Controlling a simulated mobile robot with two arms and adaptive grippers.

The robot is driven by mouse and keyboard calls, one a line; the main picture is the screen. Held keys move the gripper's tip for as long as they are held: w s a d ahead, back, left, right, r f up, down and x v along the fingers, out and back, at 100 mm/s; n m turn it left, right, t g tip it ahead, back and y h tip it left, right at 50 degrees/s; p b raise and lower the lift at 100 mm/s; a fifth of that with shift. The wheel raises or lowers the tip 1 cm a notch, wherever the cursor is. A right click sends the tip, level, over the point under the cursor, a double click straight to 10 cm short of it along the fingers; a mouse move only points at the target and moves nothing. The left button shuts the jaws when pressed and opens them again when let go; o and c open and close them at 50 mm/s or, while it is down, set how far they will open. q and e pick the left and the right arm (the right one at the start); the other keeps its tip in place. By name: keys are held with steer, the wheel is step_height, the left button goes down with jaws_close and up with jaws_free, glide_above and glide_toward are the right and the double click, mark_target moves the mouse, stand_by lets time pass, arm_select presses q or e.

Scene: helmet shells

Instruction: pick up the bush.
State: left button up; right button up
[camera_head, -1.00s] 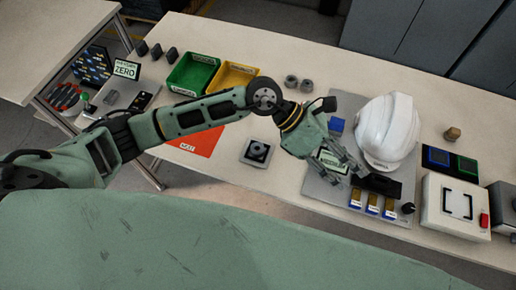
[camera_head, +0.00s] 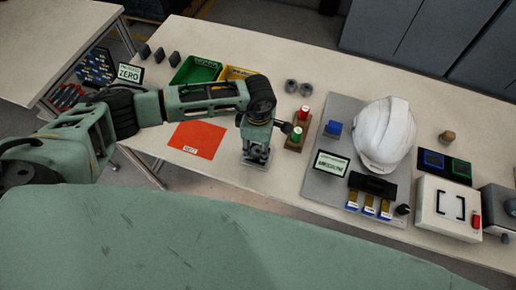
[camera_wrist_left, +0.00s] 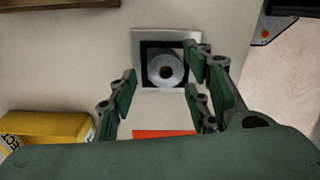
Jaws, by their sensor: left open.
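The bush is most likely the round grey metal ring with a dark centre hole (camera_wrist_left: 166,70), seen in the left wrist view. It sits in a square metal holder with a dark recess (camera_wrist_left: 140,44). My left gripper (camera_wrist_left: 163,88) is open, its fingers pointing down towards the ring and spread on both sides, with nothing between them. In the head view my left gripper (camera_head: 256,155) hangs upright over the holder and hides the ring. I cannot tell whether the fingers touch it. My right gripper is not in view.
A wooden block with red and green pegs (camera_head: 295,143) stands close right of the gripper. An orange sheet (camera_head: 197,140) lies left. Behind are green (camera_head: 196,72) and yellow (camera_head: 236,73) bins and two grey rings (camera_head: 298,87). A white helmet (camera_head: 386,133) rests right.

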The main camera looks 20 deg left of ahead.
arm_select(q)
steer(key=shift+f, duration=0.6)
jaws_close()
steer(key=shift+r, duration=0.1)
